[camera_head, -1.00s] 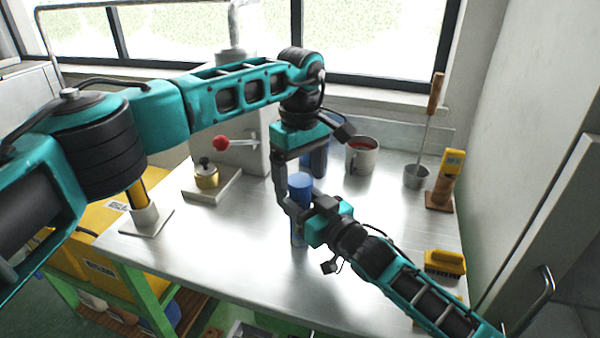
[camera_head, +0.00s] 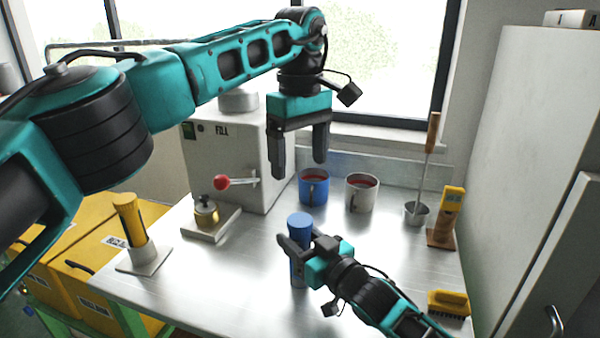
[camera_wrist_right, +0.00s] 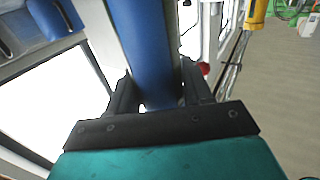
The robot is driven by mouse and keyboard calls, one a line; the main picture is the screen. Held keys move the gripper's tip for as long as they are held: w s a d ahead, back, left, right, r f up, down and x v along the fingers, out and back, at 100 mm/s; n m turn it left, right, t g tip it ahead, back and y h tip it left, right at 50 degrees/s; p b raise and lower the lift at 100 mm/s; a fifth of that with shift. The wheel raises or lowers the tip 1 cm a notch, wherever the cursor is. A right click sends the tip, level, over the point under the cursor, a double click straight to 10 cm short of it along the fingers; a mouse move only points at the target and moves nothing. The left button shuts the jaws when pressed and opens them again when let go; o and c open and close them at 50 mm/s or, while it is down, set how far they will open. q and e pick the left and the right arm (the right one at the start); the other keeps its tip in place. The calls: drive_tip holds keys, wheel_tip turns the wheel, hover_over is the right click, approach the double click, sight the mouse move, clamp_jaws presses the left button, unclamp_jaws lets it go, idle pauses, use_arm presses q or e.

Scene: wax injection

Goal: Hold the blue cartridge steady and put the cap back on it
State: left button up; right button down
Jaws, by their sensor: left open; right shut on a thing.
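The blue cartridge (camera_head: 297,275) stands upright over the front middle of the table. The lighter blue cap (camera_head: 300,224) sits at its top; I cannot tell how firmly it is seated. My right gripper (camera_head: 292,246) is shut around the cartridge just below the cap and hides part of it. In the right wrist view the blue cylinder (camera_wrist_right: 143,45) runs between the two fingers (camera_wrist_right: 155,92). My left gripper (camera_head: 300,170) is open and empty, pointing down, above and behind the cap and clear of it.
A blue mug (camera_head: 313,190) and a grey mug (camera_head: 361,195) with red contents stand behind. The injection machine (camera_head: 228,150) with a red-knobbed lever is at back left. A yellow cylinder (camera_head: 131,222) stands in a holder at left. A ladle, a yellow device and a brush (camera_head: 448,304) are right.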

drive_tip(key=shift+c, duration=1.9)
unclamp_jaws()
drive_tip(key=shift+s+d, duration=0.1)
drive_tip(key=v, duration=1.2)
drive_tip(key=shift+s+d, duration=0.25)
